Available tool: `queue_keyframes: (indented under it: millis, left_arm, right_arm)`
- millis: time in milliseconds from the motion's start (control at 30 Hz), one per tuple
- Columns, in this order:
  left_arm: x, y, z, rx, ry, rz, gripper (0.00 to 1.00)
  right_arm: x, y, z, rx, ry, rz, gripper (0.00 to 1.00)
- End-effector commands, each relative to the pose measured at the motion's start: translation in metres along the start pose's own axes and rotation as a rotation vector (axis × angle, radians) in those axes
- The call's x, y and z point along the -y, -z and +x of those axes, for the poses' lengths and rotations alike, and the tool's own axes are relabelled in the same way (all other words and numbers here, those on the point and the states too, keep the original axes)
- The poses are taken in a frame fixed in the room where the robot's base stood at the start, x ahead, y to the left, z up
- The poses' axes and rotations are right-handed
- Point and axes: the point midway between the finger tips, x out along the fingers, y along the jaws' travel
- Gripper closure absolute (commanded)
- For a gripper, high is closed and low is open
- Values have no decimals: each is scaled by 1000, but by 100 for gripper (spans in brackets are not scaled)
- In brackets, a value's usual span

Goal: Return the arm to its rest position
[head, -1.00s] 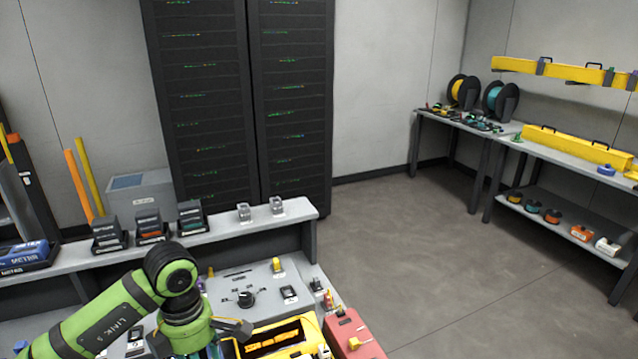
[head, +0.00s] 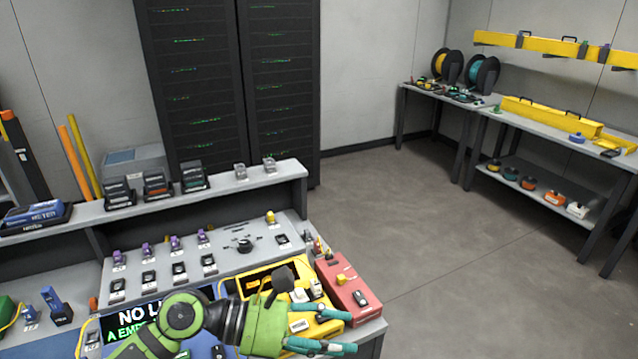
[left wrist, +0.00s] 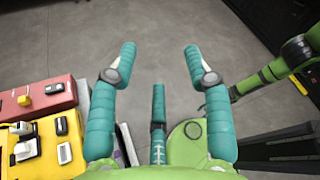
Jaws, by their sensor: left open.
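My left gripper (head: 350,331) is in the lower middle of the head view, at the end of my green arm. Its teal fingers are spread and point right, past the front of the yellow case and red box. In the left wrist view the same gripper (left wrist: 160,50) is open, with nothing between its fingers and grey floor beyond. My right gripper cannot be made out; a green arm link of mine shows at the right of the wrist view.
A yellow case (head: 250,283) and a red box (head: 345,290) stand beside the gripper on the bench. A grey panel (head: 222,243) with several small modules lies behind. A dark screen is partly covered by my arm. Open floor (head: 440,230) lies right of the bench.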

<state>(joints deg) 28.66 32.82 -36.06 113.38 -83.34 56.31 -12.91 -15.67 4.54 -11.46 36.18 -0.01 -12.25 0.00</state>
Motion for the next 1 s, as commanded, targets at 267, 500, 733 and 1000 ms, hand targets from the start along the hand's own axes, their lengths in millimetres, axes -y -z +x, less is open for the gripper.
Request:
queue_keyframes:
  millis: [267, 500, 733, 1000]
  left_arm:
    - [20, -103, -57, 867, 234, -580, 50]
    - [-68, -59, -151, 1502, 194, -1263, 50]
    - [-119, 99, -183, 1917, -77, -1968, 50]
    - [-88, 234, -168, -1899, 420, 2309, 50]
  right_arm:
    - [7, -42, -3, 68, 9, 0, 60]
    - [6, -34, -2, 56, 7, 0, 60]
    - [4, -21, -2, 33, 5, 0, 60]
    - [4, -22, -2, 35, 5, 0, 60]
